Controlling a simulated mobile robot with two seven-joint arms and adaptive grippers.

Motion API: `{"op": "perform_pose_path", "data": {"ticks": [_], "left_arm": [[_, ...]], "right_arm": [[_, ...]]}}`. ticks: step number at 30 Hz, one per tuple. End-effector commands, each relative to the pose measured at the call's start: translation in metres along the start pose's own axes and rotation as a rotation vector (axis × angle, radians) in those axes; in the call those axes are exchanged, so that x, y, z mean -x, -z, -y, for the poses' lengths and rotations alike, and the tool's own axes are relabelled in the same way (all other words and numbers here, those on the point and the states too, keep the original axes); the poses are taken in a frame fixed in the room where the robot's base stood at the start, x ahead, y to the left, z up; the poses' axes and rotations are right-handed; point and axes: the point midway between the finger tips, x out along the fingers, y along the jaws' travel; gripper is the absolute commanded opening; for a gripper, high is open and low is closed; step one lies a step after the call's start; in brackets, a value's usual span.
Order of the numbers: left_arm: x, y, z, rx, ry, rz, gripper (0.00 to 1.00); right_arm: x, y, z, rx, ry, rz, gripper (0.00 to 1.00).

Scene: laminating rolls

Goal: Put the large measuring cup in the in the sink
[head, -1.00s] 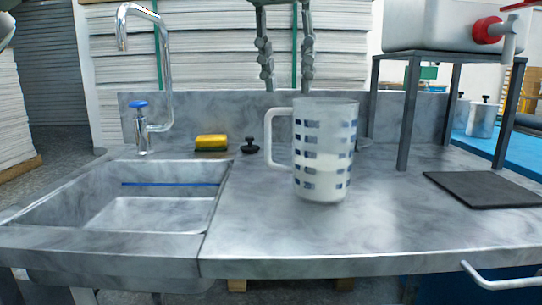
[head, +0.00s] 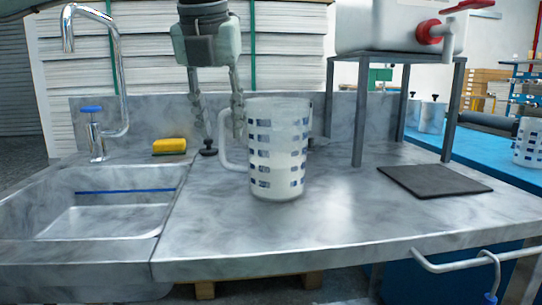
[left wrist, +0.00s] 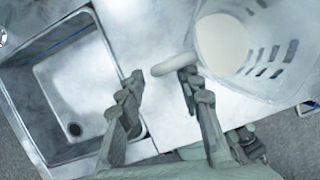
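The large measuring cup (head: 277,150) is translucent white with dark blue marks. It stands upright on the grey counter, its handle (head: 226,150) pointing left; its open top (left wrist: 250,45) shows in the left wrist view. My left gripper (head: 219,138) points down at the handle side, fingers apart. In the left wrist view the handle end (left wrist: 174,65) lies by the right finger, inside the gap between the fingers (left wrist: 160,82). I cannot tell if they touch. The empty grey sink (head: 62,238) is left of the cup and also shows in the left wrist view (left wrist: 45,125). My right gripper is not in view.
A chrome faucet (head: 123,80) stands behind the sink. A yellow sponge (head: 169,146) and black stopper (head: 208,149) lie near the back wall. A metal stand (head: 362,110) carries a white tank (head: 385,28). A black mat (head: 433,181) lies right. Another marked cup (head: 530,142) is at the right edge.

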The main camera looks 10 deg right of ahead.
Motion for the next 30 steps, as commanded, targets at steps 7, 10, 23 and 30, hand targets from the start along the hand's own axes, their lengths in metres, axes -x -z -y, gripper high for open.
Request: {"op": "perform_pose_path", "data": {"ticks": [7, 10, 23, 30], "left_arm": [[-0.037, 0.001, -0.002, 0.000, 0.000, 0.000, 0.35], [-0.040, 0.001, -0.002, 0.000, 0.000, 0.000, 0.35], [-0.039, 0.001, -0.002, 0.000, 0.000, 0.001, 0.00], [-0.039, 0.001, -0.002, 0.000, 0.000, 0.001, 0.00]], "right_arm": [[0.000, 0.013, 0.006, -0.009, 0.011, -0.066, 0.40], [0.000, 0.016, 0.006, -0.010, 0.014, -0.075, 0.40], [0.000, 0.016, 0.007, -0.010, 0.014, -0.075, 0.40], [0.000, 0.015, 0.007, -0.010, 0.014, -0.073, 0.40]]}}
